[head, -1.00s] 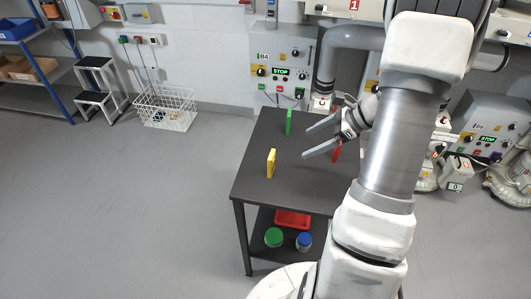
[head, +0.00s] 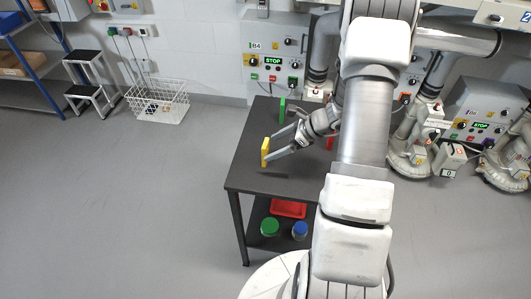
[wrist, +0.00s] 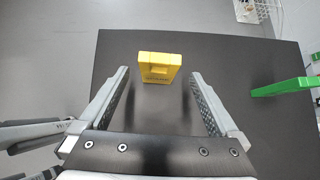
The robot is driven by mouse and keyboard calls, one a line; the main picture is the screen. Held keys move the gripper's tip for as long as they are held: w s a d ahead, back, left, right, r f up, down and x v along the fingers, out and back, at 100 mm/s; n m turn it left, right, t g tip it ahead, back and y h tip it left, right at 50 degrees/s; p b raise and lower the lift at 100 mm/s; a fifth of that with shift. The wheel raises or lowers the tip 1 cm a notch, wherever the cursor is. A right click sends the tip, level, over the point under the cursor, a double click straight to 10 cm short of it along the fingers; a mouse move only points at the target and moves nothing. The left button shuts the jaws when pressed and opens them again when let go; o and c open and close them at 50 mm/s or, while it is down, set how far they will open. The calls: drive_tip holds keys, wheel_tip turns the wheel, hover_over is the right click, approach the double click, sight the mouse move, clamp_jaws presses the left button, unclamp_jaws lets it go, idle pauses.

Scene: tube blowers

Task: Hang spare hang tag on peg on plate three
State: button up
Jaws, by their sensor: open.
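A yellow tag (head: 265,151) stands upright on the dark table, near its left edge. It also shows in the wrist view (wrist: 159,67), just beyond and between my fingertips. My gripper (head: 270,143) is open, with its fingers pointing at the yellow tag; in the wrist view the two fingers (wrist: 160,75) are spread on either side with nothing between them. A green tag (head: 282,108) stands at the table's back, and shows at the right in the wrist view (wrist: 284,87). A red tag (head: 330,143) is mostly hidden behind my arm. I cannot make out plate three or its peg.
The dark table (head: 245,180) has a lower shelf with a red tray (head: 288,208), a green-lidded jar (head: 269,227) and a blue-lidded jar (head: 300,230). Machines with STOP panels (head: 272,62) line the wall.

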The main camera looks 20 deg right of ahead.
sight(266, 151)
drive_tip(key=x, duration=0.4)
drive_tip(key=shift+a+f, duration=0.15)
drive_tip(key=shift+a, duration=0.05)
drive_tip(key=c, duration=1.4)
